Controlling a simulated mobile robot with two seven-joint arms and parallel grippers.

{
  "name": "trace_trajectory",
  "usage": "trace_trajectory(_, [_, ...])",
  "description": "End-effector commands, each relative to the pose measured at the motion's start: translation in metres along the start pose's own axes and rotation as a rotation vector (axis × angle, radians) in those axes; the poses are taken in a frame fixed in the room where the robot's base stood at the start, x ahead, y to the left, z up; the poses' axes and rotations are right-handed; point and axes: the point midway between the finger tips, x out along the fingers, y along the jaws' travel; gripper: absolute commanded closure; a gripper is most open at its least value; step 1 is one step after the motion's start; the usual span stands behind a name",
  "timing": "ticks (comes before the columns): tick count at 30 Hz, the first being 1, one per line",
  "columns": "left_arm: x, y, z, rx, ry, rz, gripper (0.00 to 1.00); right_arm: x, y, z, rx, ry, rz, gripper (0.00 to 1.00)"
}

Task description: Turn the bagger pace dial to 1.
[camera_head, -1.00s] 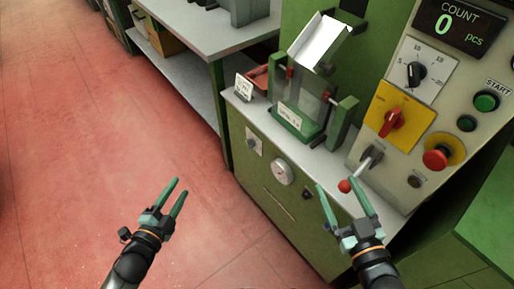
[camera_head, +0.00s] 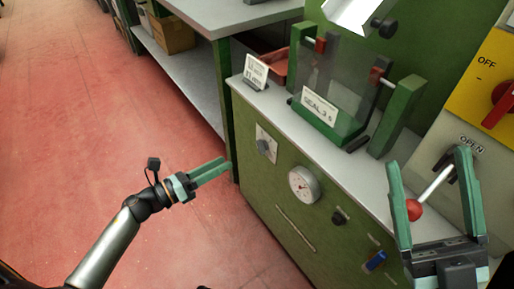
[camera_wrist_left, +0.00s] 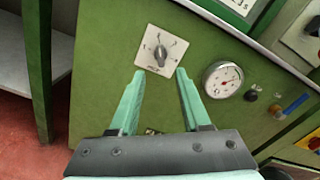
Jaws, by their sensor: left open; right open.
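A small grey dial (camera_head: 264,146) sits on a square white plate on the green front panel. In the left wrist view the dial (camera_wrist_left: 160,53) shows ahead of the fingertips, with small marks around it that I cannot read. Its knob looks roughly upright in that view. My left gripper (camera_head: 227,165) is open and empty, in front of the panel and left of the dial in the head view. In the left wrist view its fingertips (camera_wrist_left: 158,73) are apart, just below the plate. My right gripper (camera_head: 428,162) is open, its fingers in view either side of a red-balled lever (camera_head: 413,210).
A round white gauge (camera_head: 304,185), a black knob (camera_head: 340,217) and a blue switch (camera_head: 375,261) lie right of the dial. The sealing unit (camera_head: 335,122) stands on the grey ledge above. Red floor (camera_head: 80,140) is open at left.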

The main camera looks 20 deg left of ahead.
Motion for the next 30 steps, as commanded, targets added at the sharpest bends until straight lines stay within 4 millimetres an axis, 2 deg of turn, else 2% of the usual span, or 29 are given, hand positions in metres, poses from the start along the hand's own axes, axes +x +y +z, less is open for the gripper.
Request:
trace_trajectory(9, [0.064, 0.000, 0.001, -0.002, -0.005, -0.002, 0.53, -0.007, -0.005, 0.009, -0.005, -0.008, -0.003, 0.19])
trace_trajectory(15, [0.096, 0.000, 0.000, -0.006, -0.004, -0.001, 0.53, -0.011, -0.007, 0.013, -0.010, -0.012, -0.006, 0.19])
trace_trajectory(21, [0.111, 0.000, 0.001, -0.006, -0.003, 0.000, 0.53, -0.012, -0.008, 0.015, -0.013, -0.014, -0.008, 0.19])
trace_trajectory(30, [0.112, 0.000, 0.001, -0.006, -0.002, 0.001, 0.53, -0.012, -0.008, 0.015, -0.012, -0.016, -0.008, 0.19])
